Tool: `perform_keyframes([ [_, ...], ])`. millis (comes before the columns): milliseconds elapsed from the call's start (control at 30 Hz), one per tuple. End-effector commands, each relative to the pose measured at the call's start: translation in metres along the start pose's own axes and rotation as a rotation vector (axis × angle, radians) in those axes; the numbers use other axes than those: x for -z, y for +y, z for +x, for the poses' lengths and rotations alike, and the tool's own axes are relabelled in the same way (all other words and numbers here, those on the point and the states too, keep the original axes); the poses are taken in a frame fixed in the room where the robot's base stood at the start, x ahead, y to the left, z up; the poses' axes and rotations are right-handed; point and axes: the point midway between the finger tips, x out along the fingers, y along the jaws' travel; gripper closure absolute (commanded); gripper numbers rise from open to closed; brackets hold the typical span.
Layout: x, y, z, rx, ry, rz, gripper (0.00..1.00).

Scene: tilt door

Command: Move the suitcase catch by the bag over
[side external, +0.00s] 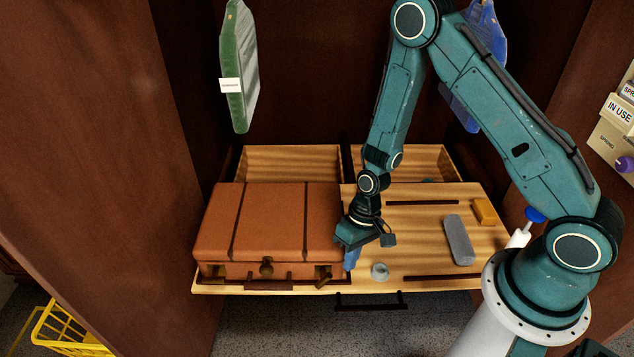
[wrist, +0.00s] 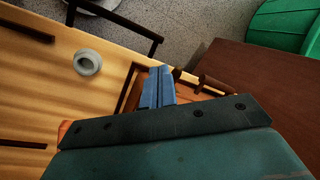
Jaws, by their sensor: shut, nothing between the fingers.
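A closed brown suitcase (side external: 268,222) lies on the left of a wooden worktop, its front facing the camera. In the wrist view the shut fingers (wrist: 158,88) overlap the suitcase edge, and the right catch is hard to make out. Whether they touch the suitcase I cannot tell.
A grey ring (side external: 380,271) lies right of my gripper. A grey block (side external: 459,240) and a yellow block (side external: 485,211) lie farther right. Dark rails (side external: 442,278) cross the worktop (side external: 425,235). A green object (side external: 239,68) hangs above the suitcase. Brown walls stand either side.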

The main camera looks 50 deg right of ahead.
Motion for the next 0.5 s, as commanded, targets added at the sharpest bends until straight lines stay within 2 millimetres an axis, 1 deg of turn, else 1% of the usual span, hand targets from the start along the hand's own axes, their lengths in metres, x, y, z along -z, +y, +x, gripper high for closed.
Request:
perform_keyframes([
  [233, 0.01, 0.004, 0.002, -0.109, -0.167, -0.121, 1.0],
  [500, 0.02, 0.005, -0.008, -0.213, -0.327, -0.202, 1.0],
])
